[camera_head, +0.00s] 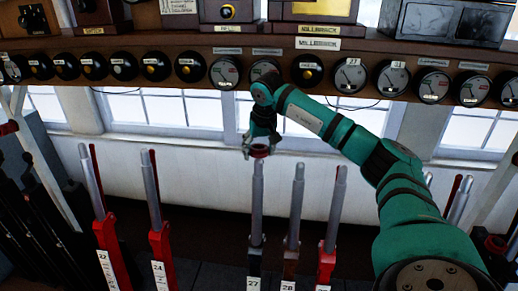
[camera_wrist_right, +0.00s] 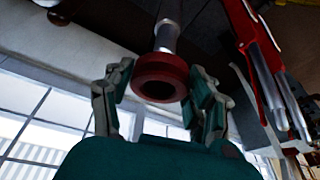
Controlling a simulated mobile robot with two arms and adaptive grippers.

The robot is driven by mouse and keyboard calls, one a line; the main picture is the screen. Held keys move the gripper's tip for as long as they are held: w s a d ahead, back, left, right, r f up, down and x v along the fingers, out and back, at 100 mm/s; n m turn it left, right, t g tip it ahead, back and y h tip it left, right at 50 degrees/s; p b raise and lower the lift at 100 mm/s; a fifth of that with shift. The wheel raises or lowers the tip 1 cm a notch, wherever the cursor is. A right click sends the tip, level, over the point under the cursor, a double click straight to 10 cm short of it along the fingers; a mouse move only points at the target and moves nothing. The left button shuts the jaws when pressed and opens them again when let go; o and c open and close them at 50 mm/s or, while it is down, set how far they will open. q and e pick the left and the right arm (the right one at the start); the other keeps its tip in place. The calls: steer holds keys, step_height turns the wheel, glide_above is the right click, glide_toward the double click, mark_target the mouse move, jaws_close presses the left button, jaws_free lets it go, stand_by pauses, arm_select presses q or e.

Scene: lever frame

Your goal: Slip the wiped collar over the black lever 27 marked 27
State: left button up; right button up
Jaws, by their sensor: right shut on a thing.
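The collar (camera_head: 259,151) is a dark red ring. My right gripper (camera_head: 258,147) is shut on it, fingers on either side; the collar (camera_wrist_right: 160,78) also shows in the right wrist view between the fingertips (camera_wrist_right: 158,92). Lever 27 (camera_head: 257,200) has a bare silver handle and a black lower part with a white 27 plate. The collar is at the top end of this handle. In the wrist view the silver handle (camera_wrist_right: 167,36) lines up beyond the ring. I cannot tell whether the tip is inside it. My left gripper is not in view.
Lever 28 (camera_head: 295,205) with a brown lower part and a red lever (camera_head: 333,210) stand close on the right. Red levers 23 (camera_head: 110,255) and 24 (camera_head: 160,250) stand to the left with a gap between. A shelf of round dials (camera_head: 225,72) runs above.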

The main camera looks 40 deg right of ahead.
mark_target(261, 153)
steer(key=shift+s+a+f+b, duration=0.15)
steer(key=shift+f+b, duration=0.55)
steer(key=shift+f, duration=0.55)
steer(key=shift+s+a+f+b, duration=0.15)
steer(key=shift+f+b, duration=0.55)
steer(key=shift+f, duration=0.55)
steer(key=shift+f, duration=0.2)
steer(key=o, duration=1.2)
steer(key=shift+c, duration=0.2)
steer(key=shift+o, duration=0.5)
steer(key=shift+p+v, duration=1.75)
steer(key=shift+v, duration=2.8)
